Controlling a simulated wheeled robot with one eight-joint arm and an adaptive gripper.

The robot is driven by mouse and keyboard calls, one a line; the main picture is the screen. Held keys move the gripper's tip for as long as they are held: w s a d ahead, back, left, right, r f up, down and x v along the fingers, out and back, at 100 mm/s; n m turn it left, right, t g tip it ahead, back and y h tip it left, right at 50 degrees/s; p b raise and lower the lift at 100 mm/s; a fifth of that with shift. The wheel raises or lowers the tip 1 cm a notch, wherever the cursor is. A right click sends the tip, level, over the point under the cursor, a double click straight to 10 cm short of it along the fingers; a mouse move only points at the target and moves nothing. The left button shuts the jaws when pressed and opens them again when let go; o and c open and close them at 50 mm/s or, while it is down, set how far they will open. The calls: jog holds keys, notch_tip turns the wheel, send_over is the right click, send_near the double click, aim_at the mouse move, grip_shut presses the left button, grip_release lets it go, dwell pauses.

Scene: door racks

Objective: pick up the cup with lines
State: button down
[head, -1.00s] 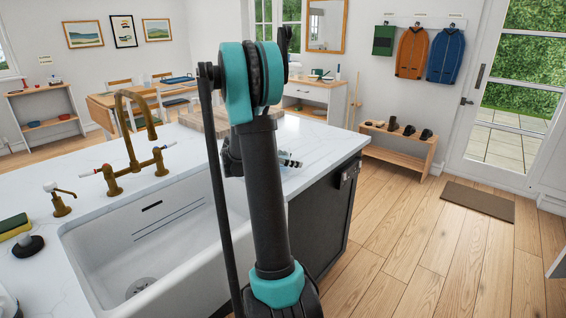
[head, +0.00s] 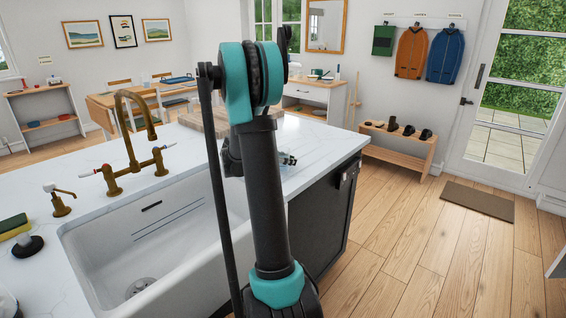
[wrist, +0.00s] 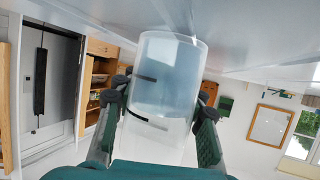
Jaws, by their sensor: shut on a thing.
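The cup (wrist: 170,70) is clear and pale blue, with short dark lines on its side, and fills the middle of the wrist view. My gripper (wrist: 163,93) is shut on it, with one dark finger against each side. In the head view my arm hides the cup and most of the gripper. I cannot tell how far the cup is from the counter top.
The white counter (head: 325,140) holds a wooden board (head: 205,122) behind my arm. A white sink (head: 150,240) with a brass tap (head: 130,150) lies to the left. The wooden floor (head: 430,235) on the right is clear up to a shoe bench (head: 400,150).

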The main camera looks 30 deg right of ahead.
jog(key=shift+r, duration=0.25)
notch_tip(320, 180, up, 19)
jog(key=shift+r, duration=0.15)
dwell(1.3)
